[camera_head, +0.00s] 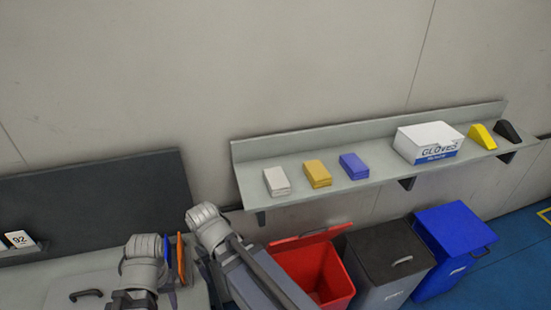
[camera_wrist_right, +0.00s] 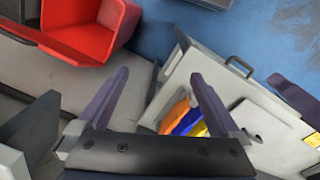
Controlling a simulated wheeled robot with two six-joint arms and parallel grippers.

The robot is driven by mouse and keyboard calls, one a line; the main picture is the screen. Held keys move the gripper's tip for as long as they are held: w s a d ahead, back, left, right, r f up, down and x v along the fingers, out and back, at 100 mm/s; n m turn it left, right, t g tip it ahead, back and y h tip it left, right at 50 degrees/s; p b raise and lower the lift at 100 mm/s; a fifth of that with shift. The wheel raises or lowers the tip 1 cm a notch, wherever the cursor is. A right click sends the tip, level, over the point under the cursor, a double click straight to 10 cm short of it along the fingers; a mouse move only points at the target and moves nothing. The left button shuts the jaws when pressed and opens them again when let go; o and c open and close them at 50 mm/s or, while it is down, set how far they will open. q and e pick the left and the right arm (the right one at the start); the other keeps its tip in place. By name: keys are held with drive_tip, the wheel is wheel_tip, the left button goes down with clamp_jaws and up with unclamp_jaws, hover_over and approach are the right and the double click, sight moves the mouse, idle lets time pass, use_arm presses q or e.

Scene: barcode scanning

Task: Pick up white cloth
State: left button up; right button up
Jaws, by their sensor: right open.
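The white cloth (camera_head: 276,181) is a small folded block lying flat at the left end of the grey wall shelf (camera_head: 395,168). A yellow cloth (camera_head: 317,174) and a blue cloth (camera_head: 354,166) lie in a row to its right. I cannot pick out the white cloth in the right wrist view. My right gripper (camera_wrist_right: 160,75) is open, with nothing between its fingers. In the head view only arm links show, below and left of the shelf, and neither gripper's fingers are visible. My left gripper is not in view.
A white gloves box (camera_head: 428,143), a yellow item (camera_head: 482,136) and a black item (camera_head: 508,131) stand farther right on the shelf. Below are an open red bin (camera_head: 310,275), a grey bin (camera_head: 390,262) and a blue bin (camera_head: 452,252). A worktop (camera_head: 60,287) is at lower left.

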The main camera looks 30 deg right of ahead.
drive_tip(key=w+d+r+m+p, duration=0.1)
drive_tip(key=d+r+p, duration=0.1)
drive_tip(key=r+p, duration=0.45)
drive_tip(key=w+d+r+p, duration=0.2)
drive_tip(key=d+r+p, duration=0.1)
drive_tip(key=r+p, duration=0.3)
use_arm(q)
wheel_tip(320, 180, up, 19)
drive_tip(key=p, duration=0.3)
use_arm(e)
drive_tip(key=m+t, duration=0.3)
drive_tip(key=m, duration=0.1)
approach(277, 178)
drive_tip(key=shift+x, duration=0.95)
drive_tip(key=b+x, duration=0.7)
drive_tip(key=x, duration=0.1)
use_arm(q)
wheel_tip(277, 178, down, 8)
use_arm(e)
drive_tip(key=shift+r, duration=0.1)
drive_tip(key=shift+c, duration=0.2)
drive_tip(key=shift+s, duration=0.1)
drive_tip(key=c, duration=1.1)
drive_tip(key=shift+r, duration=0.1)
